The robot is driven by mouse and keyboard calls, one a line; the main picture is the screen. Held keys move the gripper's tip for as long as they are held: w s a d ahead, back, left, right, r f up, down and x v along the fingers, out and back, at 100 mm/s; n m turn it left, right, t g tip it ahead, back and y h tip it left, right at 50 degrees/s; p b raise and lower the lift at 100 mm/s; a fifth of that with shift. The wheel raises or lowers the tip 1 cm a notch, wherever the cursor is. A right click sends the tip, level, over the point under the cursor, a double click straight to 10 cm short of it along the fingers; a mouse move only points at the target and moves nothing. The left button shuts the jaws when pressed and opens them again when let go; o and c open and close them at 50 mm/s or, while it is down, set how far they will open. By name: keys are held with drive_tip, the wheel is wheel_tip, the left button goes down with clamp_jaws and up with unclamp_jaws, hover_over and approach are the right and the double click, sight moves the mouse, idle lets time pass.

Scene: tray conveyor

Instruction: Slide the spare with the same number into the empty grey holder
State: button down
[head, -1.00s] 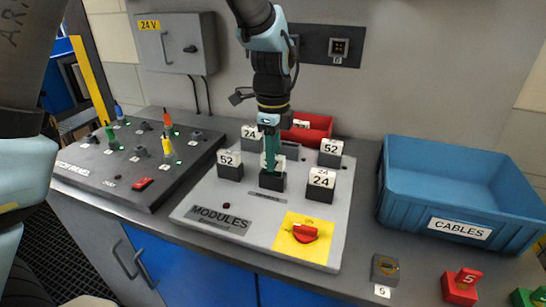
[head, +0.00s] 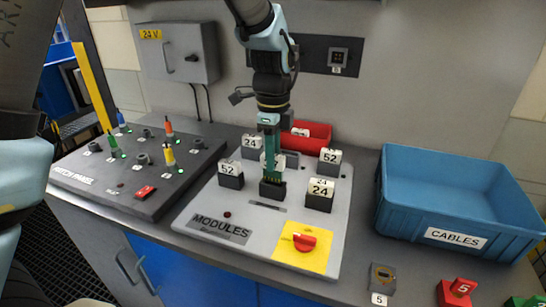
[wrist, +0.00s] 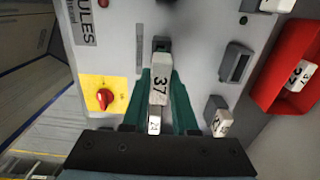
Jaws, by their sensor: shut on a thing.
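My gripper (head: 272,178) is shut on a white module marked 37 (wrist: 162,84), at the front middle of the grey modules board (head: 195,208). In the wrist view the module lies between the green fingers. Its far end meets a dark holder (head: 272,190); I cannot tell how deep it sits. A grey holder (wrist: 236,65) behind it looks empty. Around it stand modules marked 52 (head: 230,170), 24 (head: 251,142), 52 (head: 330,156) and 24 (head: 320,190). A white numbered piece (wrist: 298,75) lies in the red bin (wrist: 270,85); its number is hard to read.
A red switch (head: 304,243) on a yellow plate is at the board's front right. A blue cables crate (head: 400,220) stands to the right. A patch panel (head: 105,190) with plugs is at the left.

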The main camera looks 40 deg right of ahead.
drive_tip(key=shift+r, duration=0.45)
drive_tip(key=shift+r+p, duration=1.75)
drive_tip(key=shift+r, duration=0.2)
drive_tip(key=shift+d, duration=0.1)
